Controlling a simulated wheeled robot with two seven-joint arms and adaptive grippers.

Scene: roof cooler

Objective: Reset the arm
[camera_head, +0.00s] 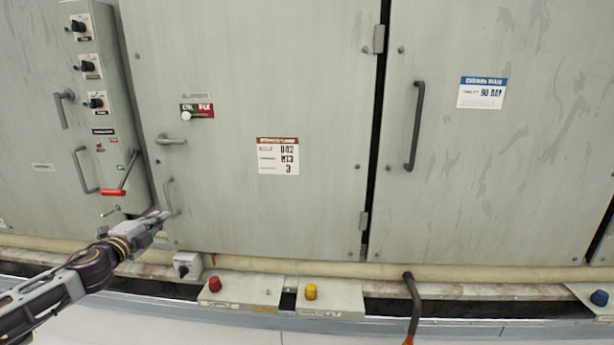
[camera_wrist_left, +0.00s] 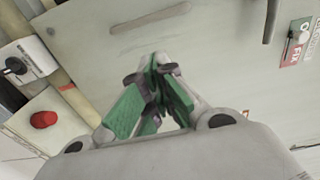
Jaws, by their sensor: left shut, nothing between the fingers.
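My left gripper (camera_head: 156,221) is in the lower left of the head view, in front of the grey cabinet door (camera_head: 270,60), near its lower left edge. In the left wrist view the green-padded fingers (camera_wrist_left: 155,90) meet at their tips, with nothing between them. A grey vertical handle (camera_head: 169,196) on the door is just above and right of the fingertips; I cannot tell whether they touch. In the wrist view a grey handle (camera_wrist_left: 150,18) lies beyond the fingers, apart from them in the picture. My right gripper is not in view.
A control box (camera_head: 105,100) with several knobs and a red-handled lever (camera_head: 114,192) stands left. Below are a grey rotary switch (camera_head: 187,265), a red button (camera_head: 215,284), a yellow button (camera_head: 311,291) and a blue button (camera_head: 599,298). A dark hooked bar (camera_head: 413,300) rises at the bottom.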

